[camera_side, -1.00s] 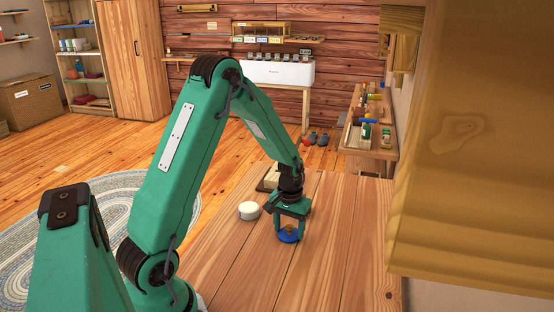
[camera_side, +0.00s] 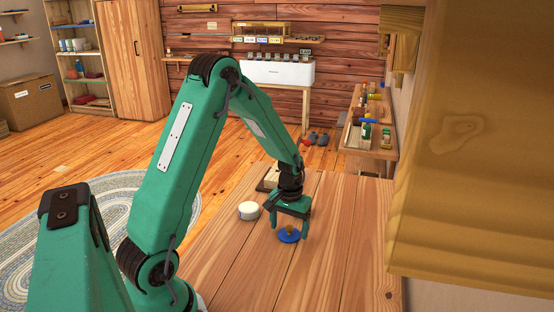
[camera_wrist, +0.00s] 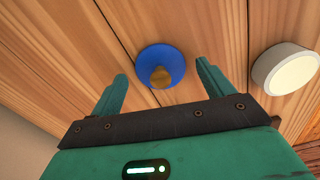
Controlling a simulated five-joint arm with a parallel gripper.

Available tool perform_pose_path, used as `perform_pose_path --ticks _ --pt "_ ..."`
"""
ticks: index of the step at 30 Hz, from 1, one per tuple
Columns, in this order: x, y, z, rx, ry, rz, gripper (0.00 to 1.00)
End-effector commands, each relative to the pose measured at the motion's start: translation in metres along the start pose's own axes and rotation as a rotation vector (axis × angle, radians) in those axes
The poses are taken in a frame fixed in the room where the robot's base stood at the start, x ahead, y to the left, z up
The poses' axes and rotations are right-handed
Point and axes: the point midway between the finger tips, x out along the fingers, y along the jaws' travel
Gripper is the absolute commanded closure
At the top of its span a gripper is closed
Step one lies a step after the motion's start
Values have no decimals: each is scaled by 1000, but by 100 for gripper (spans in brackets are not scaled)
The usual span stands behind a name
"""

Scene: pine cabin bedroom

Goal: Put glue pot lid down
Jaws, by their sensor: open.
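The glue pot lid is a blue disc (camera_side: 289,238) with a tan knob, lying flat on the plank table in the side view. In the wrist view the blue lid (camera_wrist: 160,60) sits with its knob between the fingertips, clear of both. My gripper (camera_side: 288,228) is open around the lid, with a finger on either side and nothing held. It also shows in the wrist view (camera_wrist: 160,79). A white round pot (camera_side: 249,210) stands on the table to the left of my gripper, and in the wrist view it is at the right (camera_wrist: 286,69).
The plank table (camera_side: 335,245) is bare to the right and in front of the lid. A small pale tray-like object (camera_side: 268,179) lies behind my gripper, partly hidden.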

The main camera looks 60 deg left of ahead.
Motion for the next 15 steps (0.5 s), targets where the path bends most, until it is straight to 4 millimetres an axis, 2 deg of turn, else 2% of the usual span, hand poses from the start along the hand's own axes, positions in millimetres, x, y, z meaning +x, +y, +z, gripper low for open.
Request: perform_pose_path --ticks 8,15 --pt "-32 0 -1 0 5 1 20" --pt "-72 0 -1 0 6 1 20"
